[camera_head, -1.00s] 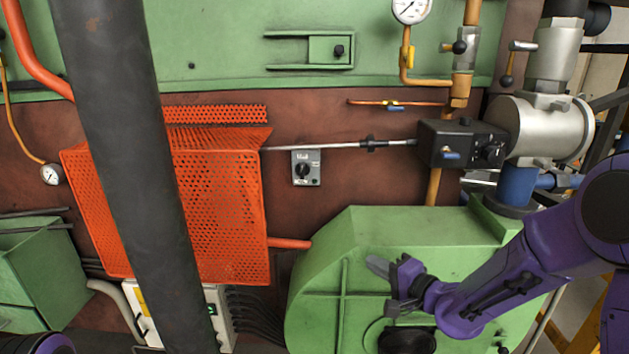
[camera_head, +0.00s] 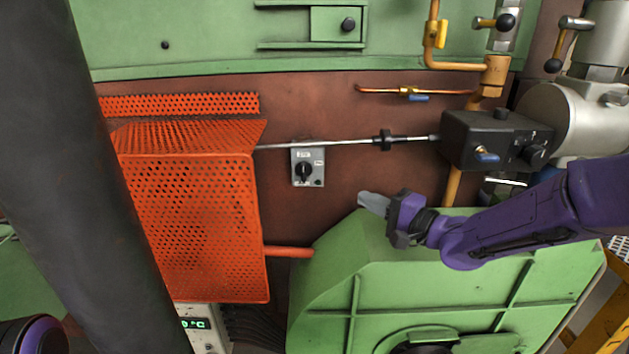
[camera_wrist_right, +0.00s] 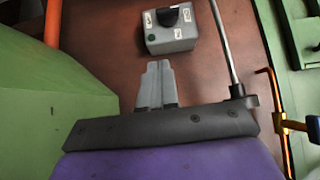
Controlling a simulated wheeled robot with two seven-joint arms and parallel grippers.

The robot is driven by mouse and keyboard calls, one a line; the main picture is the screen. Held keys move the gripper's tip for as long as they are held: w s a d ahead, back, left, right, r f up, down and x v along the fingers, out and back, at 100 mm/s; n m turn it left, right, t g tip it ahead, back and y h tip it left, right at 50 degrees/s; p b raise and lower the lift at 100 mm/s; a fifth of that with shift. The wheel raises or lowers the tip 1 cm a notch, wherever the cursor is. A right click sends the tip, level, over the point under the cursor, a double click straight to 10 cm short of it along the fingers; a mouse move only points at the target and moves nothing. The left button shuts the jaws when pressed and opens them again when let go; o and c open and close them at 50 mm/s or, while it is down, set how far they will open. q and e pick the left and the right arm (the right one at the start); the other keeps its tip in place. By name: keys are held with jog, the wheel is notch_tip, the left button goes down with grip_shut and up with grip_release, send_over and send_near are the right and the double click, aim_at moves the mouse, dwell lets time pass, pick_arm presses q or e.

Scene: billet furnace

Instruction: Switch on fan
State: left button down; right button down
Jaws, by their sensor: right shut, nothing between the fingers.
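The fan switch (camera_head: 307,165) is a small grey box with a black rotary knob and a label above it, fixed to the brown wall. It also shows in the right wrist view (camera_wrist_right: 172,28), at the top, ahead of the fingers. My right gripper (camera_head: 362,199) is shut and empty, to the right of the switch and a little lower, apart from it. Its closed fingers (camera_wrist_right: 157,66) point toward the switch in the wrist view. The knob's exact setting is too small to read. My left gripper is not in view; only a bit of purple arm shows at the lower left.
A thin metal rod (camera_head: 330,143) runs just above the switch to a black valve box (camera_head: 495,142). The orange perforated guard (camera_head: 200,220) stands to the left. A green housing (camera_head: 450,290) lies below my right arm. A thick dark pipe (camera_head: 75,150) crosses the left side.

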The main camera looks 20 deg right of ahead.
jog(key=p, duration=0.2)
send_near(304, 171)
jog(key=w+d+f, duration=0.2)
jog(key=w+f, duration=0.1)
jog(key=w, duration=0.1)
jog(key=w+a+p, duration=0.1)
jog(key=w+a, duration=0.1)
jog(key=a, duration=0.1)
jog(key=shift+w+r+p, duration=0.15)
jog(key=shift+r+p, duration=0.05)
jog(key=shift+p, duration=0.2)
jog(key=shift+a, duration=0.5)
jog(key=shift+f, duration=0.1)
jog(key=shift+w+f+m+b, duration=0.1)
jog(key=shift+f+m+b, duration=0.05)
jog(key=shift+m+b, duration=0.15)
